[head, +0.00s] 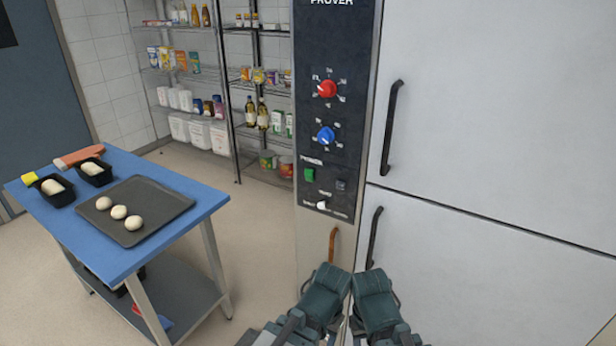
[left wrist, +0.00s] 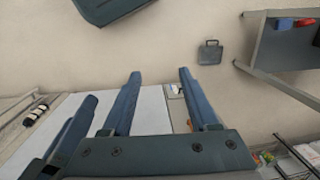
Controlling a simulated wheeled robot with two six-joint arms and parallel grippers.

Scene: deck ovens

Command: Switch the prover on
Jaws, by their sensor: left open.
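The prover's dark control panel (head: 333,125) is near the middle of the head view, on the tall pale cabinet. It carries a red knob (head: 327,89), a blue knob (head: 325,135), a green power switch (head: 309,174), a dark switch (head: 341,185) and a small white toggle (head: 321,205). I cannot tell if the green switch is lit. Both my arms are folded low at the bottom centre, below the panel and apart from it. In the left wrist view my left gripper (left wrist: 160,73) is open and empty, above the floor. My right gripper's jaws are not clear.
The prover doors (head: 480,110) have dark handles (head: 391,128) just right of the panel. A blue table (head: 165,170) at left bears a dark tray (head: 160,225) with dough balls, and loaf tins. Stocked wire shelves (head: 235,90) stand behind. Floor between table and prover is clear.

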